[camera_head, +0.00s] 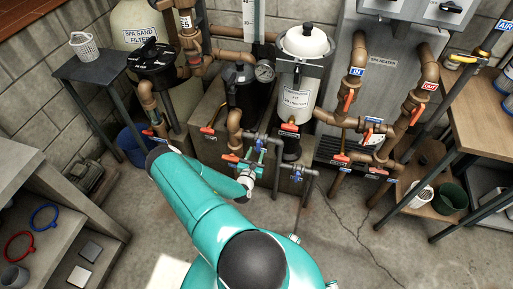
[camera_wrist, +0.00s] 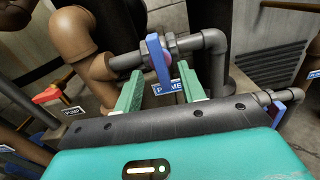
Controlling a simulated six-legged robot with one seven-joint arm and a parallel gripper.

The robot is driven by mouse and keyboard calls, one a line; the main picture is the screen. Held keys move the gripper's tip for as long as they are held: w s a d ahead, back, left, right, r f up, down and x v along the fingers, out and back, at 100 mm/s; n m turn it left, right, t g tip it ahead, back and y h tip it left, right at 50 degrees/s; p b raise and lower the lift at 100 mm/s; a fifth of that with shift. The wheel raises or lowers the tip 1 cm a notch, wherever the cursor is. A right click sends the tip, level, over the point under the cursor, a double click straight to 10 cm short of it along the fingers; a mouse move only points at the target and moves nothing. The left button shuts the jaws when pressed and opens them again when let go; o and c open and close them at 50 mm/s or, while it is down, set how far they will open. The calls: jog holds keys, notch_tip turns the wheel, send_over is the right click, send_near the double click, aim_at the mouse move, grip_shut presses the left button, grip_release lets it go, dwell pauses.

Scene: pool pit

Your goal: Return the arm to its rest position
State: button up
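My teal arm reaches forward from the bottom of the head view, bends at a dark elbow and comes back right toward the pipework. My gripper (camera_head: 256,163) is at the small grey pipes below the white-lidded canister. In the wrist view, its two green fingers (camera_wrist: 162,92) stand apart, with nothing clamped between them. A blue valve handle (camera_wrist: 158,58) shows between and beyond the fingertips, with gaps on both sides. A label reading "PRIME" (camera_wrist: 170,87) is partly hidden behind the handle and finger.
Brown pipes with red handles (camera_head: 348,100) crowd around my gripper. The white-lidded canister (camera_head: 298,85) stands behind it. A shelf unit (camera_head: 75,215) is at left, a wooden bench (camera_head: 480,115) at right. Cracked floor (camera_head: 345,235) at lower right is clear.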

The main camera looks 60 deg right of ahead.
jog(key=shift+s+a, duration=0.2)
jog(key=shift+a, duration=1)
jog(key=shift+s+a, duration=0.2)
jog(key=shift+a, duration=1)
